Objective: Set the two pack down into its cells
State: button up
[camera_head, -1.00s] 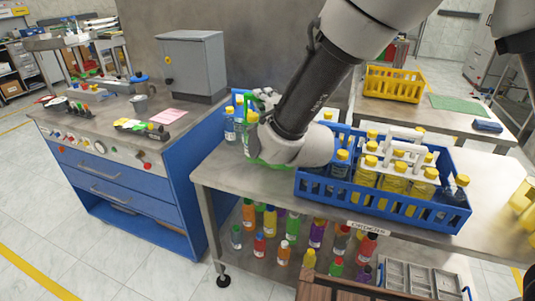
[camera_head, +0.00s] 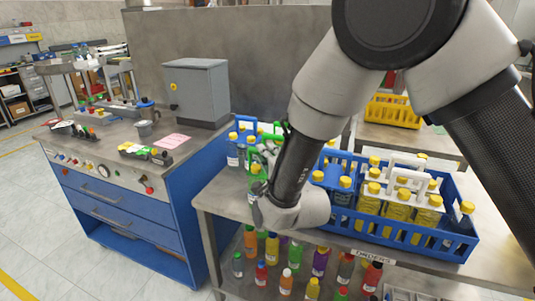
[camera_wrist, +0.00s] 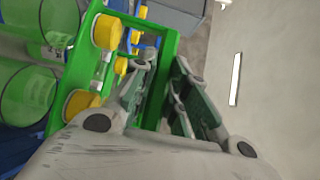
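The two pack is a green carrier (camera_wrist: 168,45) with two yellow-capped, greenish clear bottles. In the wrist view its green frame runs up between my fingers, and the bottles lie to the left. My gripper (camera_wrist: 166,80) appears shut on this frame, one finger on each side. In the head view the green pack (camera_head: 256,168) shows at the left end of the metal table, partly hidden by my wrist. I cannot tell which cells are empty or whether the pack touches anything below.
Clear yellow-capped bottles (camera_head: 233,158) stand left of the pack, close to it. A blue-drawer workbench (camera_head: 120,205) with a grey box (camera_head: 196,90) is to the left. Colored bottles (camera_head: 272,249) fill the shelf below. A yellow crate (camera_head: 393,111) stands behind.

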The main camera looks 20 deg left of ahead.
jog(key=o, duration=0.4)
jog(key=shift+s+d+r, duration=0.1)
jog(key=shift+s+r, duration=0.05)
jog(key=v, duration=1.1)
jog(key=shift+s+d, duration=0.2)
jog(key=shift+s, duration=0.05)
